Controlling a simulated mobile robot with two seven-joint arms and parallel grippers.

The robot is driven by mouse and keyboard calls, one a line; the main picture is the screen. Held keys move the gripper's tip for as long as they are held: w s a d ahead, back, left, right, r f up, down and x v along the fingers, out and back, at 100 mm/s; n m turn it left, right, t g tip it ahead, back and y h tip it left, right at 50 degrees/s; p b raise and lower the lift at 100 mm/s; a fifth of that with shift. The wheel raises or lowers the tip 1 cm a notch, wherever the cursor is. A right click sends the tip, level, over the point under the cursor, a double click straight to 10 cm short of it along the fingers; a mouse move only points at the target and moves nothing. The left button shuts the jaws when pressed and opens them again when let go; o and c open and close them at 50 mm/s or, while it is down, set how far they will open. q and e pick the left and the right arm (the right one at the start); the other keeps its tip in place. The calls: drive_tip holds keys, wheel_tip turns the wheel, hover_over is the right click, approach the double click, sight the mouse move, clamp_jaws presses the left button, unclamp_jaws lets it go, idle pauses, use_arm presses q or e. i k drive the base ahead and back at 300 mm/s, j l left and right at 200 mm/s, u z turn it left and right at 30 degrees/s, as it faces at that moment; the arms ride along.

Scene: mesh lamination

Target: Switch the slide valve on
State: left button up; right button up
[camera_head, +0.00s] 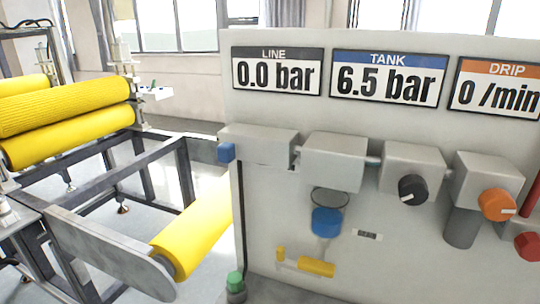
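A grey panel (300,215) with a row of grey valve blocks fills the right half of the head view. The leftmost block (262,146) has a small blue piece (226,152) at its left end; this may be the slide valve, but no label shows which part it is. The second block (335,160) has a round blue part (326,221) below it. A yellow handle (316,267) sits on a small fitting under that. The LINE display (277,72) reads 0.0 bar. The TANK display (388,78) reads 6.5 bar. Neither gripper is in view.
A black knob (411,189), an orange knob (496,204) and a red knob (527,246) stick out at right. The DRIP display (499,88) reads 0 /min. A green-topped part (235,281) stands by the panel's lower left. Yellow rollers (66,120) on a metal frame stand left.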

sight(226, 151)
drive_tip(key=l+z, duration=0.15)
drive_tip(key=z, duration=1)
drive_tip(key=j+u, duration=0.15)
drive_tip(key=u, duration=0.35)
drive_tip(key=i+j+u, duration=0.1)
drive_tip(key=u, duration=0.4)
drive_tip(key=j+u, duration=0.1)
drive_tip(key=u, duration=0.4)
drive_tip(key=k+j, duration=0.7)
drive_tip(key=j, duration=0.25)
drive_tip(key=k+j+u, duration=0.1)
drive_tip(key=k+j, duration=0.25)
drive_tip(key=j, duration=0.1)
